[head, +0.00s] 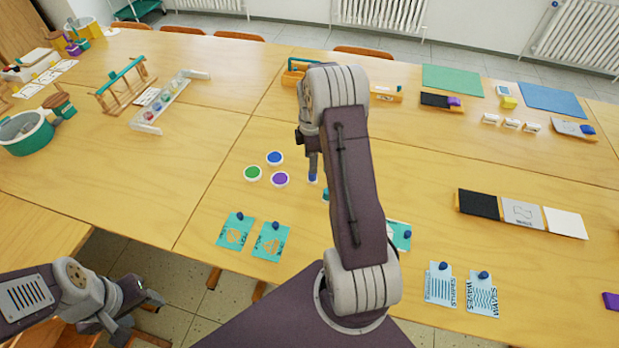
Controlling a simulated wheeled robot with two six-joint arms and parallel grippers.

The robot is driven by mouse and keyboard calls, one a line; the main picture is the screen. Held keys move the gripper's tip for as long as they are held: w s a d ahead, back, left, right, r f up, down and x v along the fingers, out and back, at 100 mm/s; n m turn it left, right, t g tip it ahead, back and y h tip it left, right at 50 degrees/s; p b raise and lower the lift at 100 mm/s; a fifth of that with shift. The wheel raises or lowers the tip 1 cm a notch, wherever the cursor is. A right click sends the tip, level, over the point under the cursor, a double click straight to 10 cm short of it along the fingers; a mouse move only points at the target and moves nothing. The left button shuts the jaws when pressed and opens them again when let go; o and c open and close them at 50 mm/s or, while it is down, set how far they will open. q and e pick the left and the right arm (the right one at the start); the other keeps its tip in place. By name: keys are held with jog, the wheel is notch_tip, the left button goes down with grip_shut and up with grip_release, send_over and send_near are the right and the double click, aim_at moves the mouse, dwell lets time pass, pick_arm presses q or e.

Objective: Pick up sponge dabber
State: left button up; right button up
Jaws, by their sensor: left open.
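I cannot tell for certain which object is the sponge dabber. Small dark blue knob-shaped pieces sit on the teal cards, one on the left card (233,236) and one on the right card (270,245). Similar blue pieces sit on the pale blue cards at front right. A small blue-and-white piece (313,178) shows just below my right gripper (311,160), partly hidden by it; contact is unclear. My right arm covers part of the table middle. My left gripper (138,311) is open and empty, low at the left, off the table's front edge.
Green (253,173), blue (275,158) and purple (280,179) paint discs lie left of my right arm. A clear rack of jars (165,102) and a teal bucket (24,134) stand at left. A black, grey and white panel strip (522,214) lies at right.

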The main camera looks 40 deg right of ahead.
aim_at(312, 177)
jog(key=shift+f, duration=0.6)
jog(key=shift+s+d+f, duration=0.1)
jog(key=shift+d+f, duration=0.05)
jog(key=f, duration=0.4)
jog(key=shift+s+a, duration=0.25)
jog(key=shift+s, duration=0.15)
jog(key=shift+w+f, duration=0.1)
jog(key=shift+f, duration=0.35)
jog(key=shift+r, duration=0.1)
grip_shut()
